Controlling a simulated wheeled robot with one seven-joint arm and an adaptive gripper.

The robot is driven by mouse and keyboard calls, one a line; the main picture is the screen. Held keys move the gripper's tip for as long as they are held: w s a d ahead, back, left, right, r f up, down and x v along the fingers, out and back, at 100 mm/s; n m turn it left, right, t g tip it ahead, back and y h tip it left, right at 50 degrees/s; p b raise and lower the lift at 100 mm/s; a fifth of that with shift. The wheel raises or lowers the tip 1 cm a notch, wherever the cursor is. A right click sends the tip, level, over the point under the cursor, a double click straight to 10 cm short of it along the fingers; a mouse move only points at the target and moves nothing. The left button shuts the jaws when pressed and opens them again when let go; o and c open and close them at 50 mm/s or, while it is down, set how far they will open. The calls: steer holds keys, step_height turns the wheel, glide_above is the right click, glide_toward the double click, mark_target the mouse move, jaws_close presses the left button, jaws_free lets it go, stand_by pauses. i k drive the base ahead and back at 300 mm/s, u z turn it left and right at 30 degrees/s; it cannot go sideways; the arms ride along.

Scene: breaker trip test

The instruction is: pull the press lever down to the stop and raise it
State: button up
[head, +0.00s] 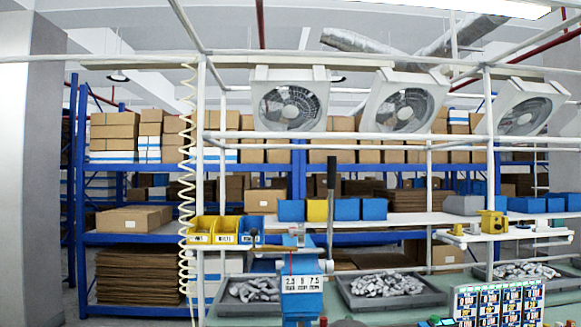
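A blue press (302,290) stands at the bottom centre of the head view, with a white label reading roughly "2.5" and "7.5" on its front. A dark upright rod with a thicker black grip (331,173) rises just right of the press head and looks like the press lever, standing raised. A shorter dark bar (268,246) sticks out to the left of the press head; I cannot tell what it is. The lower part of the press is cut off by the frame edge. My gripper is not in view.
Grey trays of metal parts (390,290) lie on the green bench behind and beside the press. Yellow bins (213,230) stand to the left. A panel of breakers (498,303) is at the lower right. White frame posts (201,180) and a coiled hose (187,180) rise at left.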

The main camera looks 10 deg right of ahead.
mark_target(332, 173)
steer(key=u, duration=0.45)
steer(key=i, duration=0.7)
steer(key=z, duration=1.4)
